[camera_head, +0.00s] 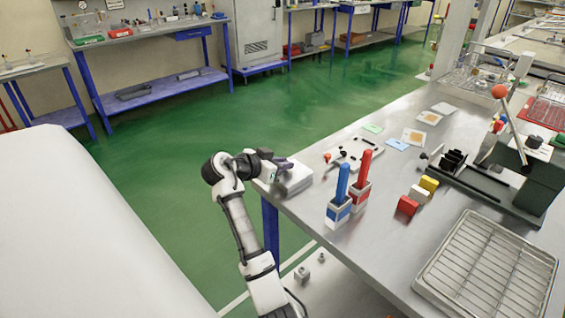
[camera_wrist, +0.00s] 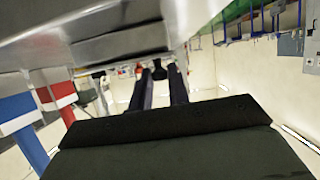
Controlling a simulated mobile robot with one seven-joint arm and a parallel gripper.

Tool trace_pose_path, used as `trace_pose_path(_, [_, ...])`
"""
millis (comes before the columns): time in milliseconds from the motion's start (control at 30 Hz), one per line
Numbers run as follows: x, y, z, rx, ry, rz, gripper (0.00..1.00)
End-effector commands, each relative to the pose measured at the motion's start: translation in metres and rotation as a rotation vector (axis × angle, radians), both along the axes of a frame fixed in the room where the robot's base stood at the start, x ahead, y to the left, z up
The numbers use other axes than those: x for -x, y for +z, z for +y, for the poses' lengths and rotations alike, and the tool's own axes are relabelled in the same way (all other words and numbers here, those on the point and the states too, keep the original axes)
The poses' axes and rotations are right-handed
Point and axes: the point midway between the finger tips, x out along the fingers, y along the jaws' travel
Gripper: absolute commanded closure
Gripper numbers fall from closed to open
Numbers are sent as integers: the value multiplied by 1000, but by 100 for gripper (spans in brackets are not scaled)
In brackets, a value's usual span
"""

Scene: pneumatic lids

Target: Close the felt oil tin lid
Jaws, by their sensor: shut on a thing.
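A small light grey box, which appears to be the felt oil tin (camera_head: 296,180), sits at the near left corner of the steel table. My gripper (camera_head: 286,164) reaches it from the left, with its dark fingers at the top of the box. In the wrist view my gripper (camera_wrist: 163,74) has its two dark fingers close together, shut on a small dark part between the tips, seemingly of the lid. The lid's outline and its angle cannot be made out, as the fingers hide much of it.
A blue marker (camera_head: 342,184) and a red marker (camera_head: 365,168) stand in holders right of the box. Coloured blocks (camera_head: 408,205), a wire rack (camera_head: 487,268) and a dark fixture (camera_head: 520,180) lie farther right. The green floor (camera_head: 190,130) left of the table is clear.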

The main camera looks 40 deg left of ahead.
Motion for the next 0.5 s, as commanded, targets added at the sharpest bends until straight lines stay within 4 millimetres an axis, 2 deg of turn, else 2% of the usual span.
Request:
trace_pose_path(367, [0,-2,0,6,0,1,100])
trace_pose_path(400, [0,-2,0,6,0,1,79])
trace_pose_path(500, [0,-2,0,5,0,1,66])
